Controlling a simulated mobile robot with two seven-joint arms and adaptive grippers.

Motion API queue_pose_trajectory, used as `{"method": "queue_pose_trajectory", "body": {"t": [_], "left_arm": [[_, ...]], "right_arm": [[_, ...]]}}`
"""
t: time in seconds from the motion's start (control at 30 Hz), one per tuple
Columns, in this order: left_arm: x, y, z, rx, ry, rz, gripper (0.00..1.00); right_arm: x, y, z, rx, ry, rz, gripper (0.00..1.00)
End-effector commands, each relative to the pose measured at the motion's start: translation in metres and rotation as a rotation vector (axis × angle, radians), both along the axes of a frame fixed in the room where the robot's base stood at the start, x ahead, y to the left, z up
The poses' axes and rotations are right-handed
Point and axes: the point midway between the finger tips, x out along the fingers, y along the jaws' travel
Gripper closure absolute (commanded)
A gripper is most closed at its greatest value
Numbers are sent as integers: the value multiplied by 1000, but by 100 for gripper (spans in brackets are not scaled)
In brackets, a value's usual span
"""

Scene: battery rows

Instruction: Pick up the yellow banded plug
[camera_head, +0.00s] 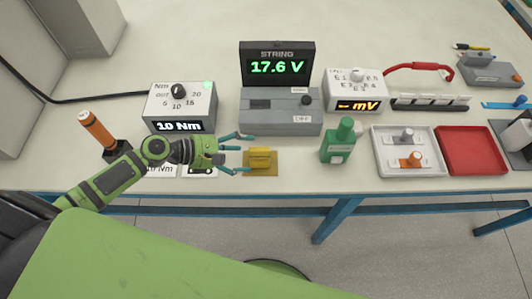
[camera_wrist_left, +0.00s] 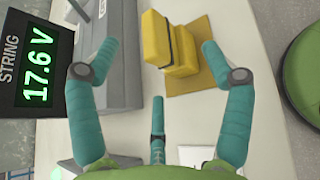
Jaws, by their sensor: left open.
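The yellow banded plug (camera_head: 260,157) stands on a flat yellow mat (camera_head: 249,172) near the table's front edge. In the left wrist view the plug (camera_wrist_left: 171,44) is a yellow block with a dark band, and the mat (camera_wrist_left: 201,78) lies under it. My left gripper (camera_head: 233,154) is just left of the plug, its teal fingers spread toward it. In the left wrist view the gripper (camera_wrist_left: 160,62) is open and empty, with the plug ahead of its fingertips. My right gripper is not in view.
A STRING meter (camera_head: 280,108) stands behind the plug. A torque box (camera_head: 180,107) is behind my left gripper, with an orange-handled driver (camera_head: 97,131) at left. A green bottle (camera_head: 338,141), a white tray (camera_head: 380,168) and a red tray (camera_head: 473,151) are at right.

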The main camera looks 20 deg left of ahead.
Motion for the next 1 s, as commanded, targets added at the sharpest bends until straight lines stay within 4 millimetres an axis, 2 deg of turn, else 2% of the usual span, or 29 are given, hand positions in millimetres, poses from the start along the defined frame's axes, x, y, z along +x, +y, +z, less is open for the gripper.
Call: {"method": "queue_pose_trajectory", "body": {"t": [0.13, 0.27, 0.43, 0.67, 0.77, 0.8, 0.87, 1.0], "left_arm": [[6, -17, -4, -3, -3, -3, 19], [14, -34, -14, -2, -4, -4, 19], [21, -45, -24, 2, -3, -4, 19], [21, -46, -25, 3, -4, -6, 19], [21, -46, -25, 3, -4, -6, 55], [21, -46, -25, 3, -4, -6, 71], [21, -46, -25, 3, -4, -6, 92], [21, -46, -25, 2, -4, -6, 93]], "right_arm": [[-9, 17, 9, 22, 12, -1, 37], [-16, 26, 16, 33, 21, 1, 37], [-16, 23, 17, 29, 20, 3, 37], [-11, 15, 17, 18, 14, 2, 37], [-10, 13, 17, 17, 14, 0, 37], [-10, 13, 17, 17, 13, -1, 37], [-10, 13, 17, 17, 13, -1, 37], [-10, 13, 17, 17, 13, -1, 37]]}}
